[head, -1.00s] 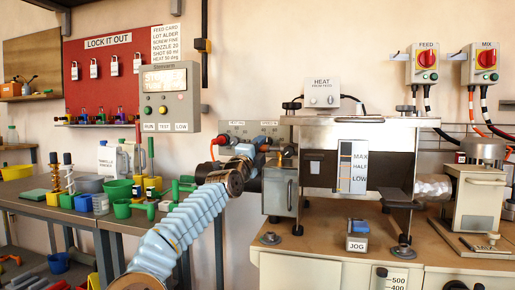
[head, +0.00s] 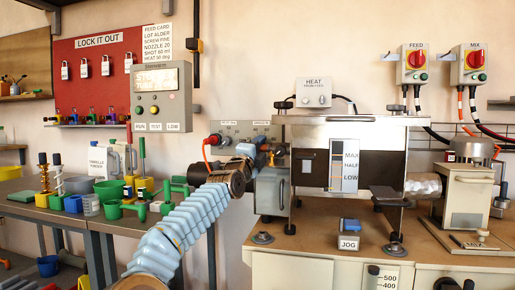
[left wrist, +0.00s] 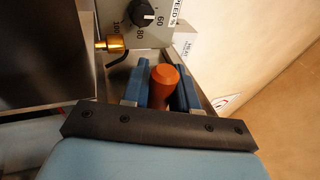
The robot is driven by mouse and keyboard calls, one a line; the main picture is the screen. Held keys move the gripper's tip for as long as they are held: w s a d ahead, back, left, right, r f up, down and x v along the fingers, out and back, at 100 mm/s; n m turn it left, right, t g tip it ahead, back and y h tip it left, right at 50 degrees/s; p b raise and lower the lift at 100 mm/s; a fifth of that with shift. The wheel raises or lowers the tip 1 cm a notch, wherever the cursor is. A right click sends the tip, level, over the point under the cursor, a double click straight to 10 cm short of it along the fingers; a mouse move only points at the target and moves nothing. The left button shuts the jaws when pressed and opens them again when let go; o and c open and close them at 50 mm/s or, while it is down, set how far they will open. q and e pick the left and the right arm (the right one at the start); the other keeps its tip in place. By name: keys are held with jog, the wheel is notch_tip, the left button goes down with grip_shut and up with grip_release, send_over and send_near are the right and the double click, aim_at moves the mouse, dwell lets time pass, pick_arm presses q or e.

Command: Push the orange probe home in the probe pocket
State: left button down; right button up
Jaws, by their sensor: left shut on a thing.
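The orange probe (left wrist: 166,90) shows in the left wrist view as a short round orange-brown piece standing between two blue fingers. My left gripper (left wrist: 161,72) is shut on it. In the head view, my left arm reaches up from the bottom to the left side of the steel machine (head: 350,130). There the gripper's fingers are partly hidden, and I cannot clearly make out the probe. I cannot identify the probe pocket in either view, nor tell how deep the probe sits. My right gripper is not in view.
In the left wrist view, a brass fitting (left wrist: 112,43) with a dark cable and a speed dial (left wrist: 143,14) are close beyond the fingers. A grey box (head: 270,190) stands below the hand. The left bench (head: 80,215) holds cups and bottles.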

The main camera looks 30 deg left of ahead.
pick_arm(q)
jog(key=shift+d, duration=0.4)
jog(key=c, duration=0.8)
grip_release()
jog(key=shift+s+f+b, duration=0.1)
jog(key=shift+f+b, duration=0.05)
jog(key=shift+b, duration=0.15)
jog(key=b+v, duration=0.6)
jog(key=v, duration=0.7)
jog(key=shift+s+d, duration=0.1)
jog(key=shift+s, duration=0.15)
